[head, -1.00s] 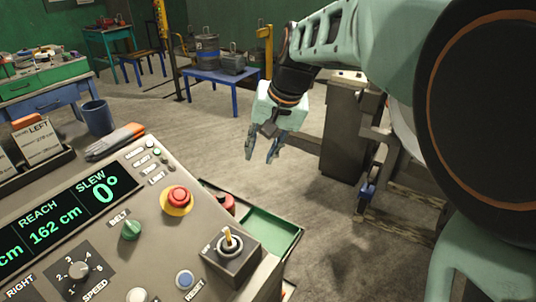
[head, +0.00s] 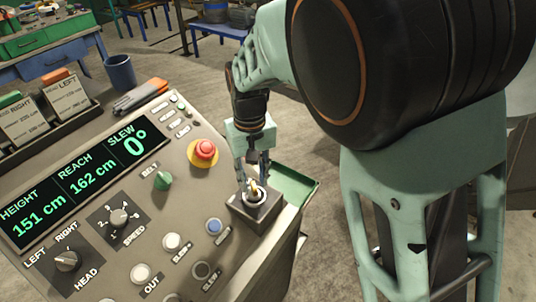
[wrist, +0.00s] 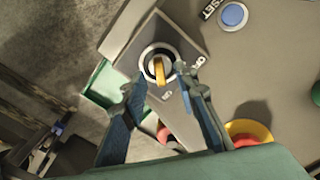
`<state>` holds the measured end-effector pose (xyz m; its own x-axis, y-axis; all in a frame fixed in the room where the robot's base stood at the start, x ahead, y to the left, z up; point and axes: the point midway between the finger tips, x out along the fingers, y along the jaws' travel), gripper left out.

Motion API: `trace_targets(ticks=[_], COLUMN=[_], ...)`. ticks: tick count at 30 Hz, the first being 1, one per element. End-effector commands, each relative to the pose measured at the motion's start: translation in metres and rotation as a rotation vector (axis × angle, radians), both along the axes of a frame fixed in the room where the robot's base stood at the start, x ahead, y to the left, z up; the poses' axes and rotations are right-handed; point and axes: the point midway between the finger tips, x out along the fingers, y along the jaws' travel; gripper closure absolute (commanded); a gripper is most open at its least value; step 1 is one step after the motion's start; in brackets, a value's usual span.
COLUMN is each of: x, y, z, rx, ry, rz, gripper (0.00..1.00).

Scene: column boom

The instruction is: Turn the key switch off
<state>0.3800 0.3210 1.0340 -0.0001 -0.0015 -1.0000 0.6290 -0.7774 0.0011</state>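The key switch (head: 246,206) is a dark raised box near the panel's right edge, with a round metal collar and a yellow key (wrist: 159,72). In the head view my gripper (head: 252,180) points down right at the switch; the fingers partly hide the key there.
A red emergency button (head: 204,149) on a yellow base sits close behind and left of the switch. A green belt knob (head: 163,180) and blue reset button (head: 213,226) are nearby. A green tray (head: 294,186) lies beyond the panel's right edge.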

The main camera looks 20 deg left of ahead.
Motion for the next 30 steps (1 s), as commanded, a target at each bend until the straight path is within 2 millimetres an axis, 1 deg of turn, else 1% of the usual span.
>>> trace_targets(ticks=[1,3,6,10,16,17,24,30], x=[-0.001,-0.001,0.000,0.000,0.000,0.000,0.000,0.000], y=[-0.001,0.000,0.000,0.000,0.000,0.000,0.000,0.000], z=[-0.008,-0.016,-0.024,-0.028,-0.028,-0.028,-0.028,-0.028], rx=[-0.003,-0.001,0.000,0.000,0.001,0.001,0.001,0.001], ry=[0.003,0.002,0.000,0.000,-0.001,0.000,0.000,0.000], rz=[-0.001,-0.002,-0.002,-0.001,-0.002,-0.002,-0.002,-0.002], gripper=[0.73,0.73,0.73,0.73,0.73,0.74,1.00,1.00])
